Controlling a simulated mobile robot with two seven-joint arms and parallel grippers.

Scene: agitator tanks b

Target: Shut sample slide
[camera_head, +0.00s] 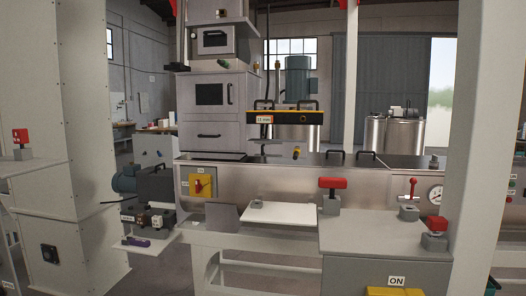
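No part is labelled clearly enough for me to tell for certain which one is the sample slide. Higher up, a black and yellow striped plate (287,118) with two black handles and a small label stands out below the blue-green motor (297,80). Neither of my grippers shows in this view.
A yellow switch box with a red knob (201,186) is on the trough front. Red-handled levers (332,190) stand on the grey bench (385,235) at right. A small shelf with a dark device (148,219) juts out at left. White posts flank the view.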

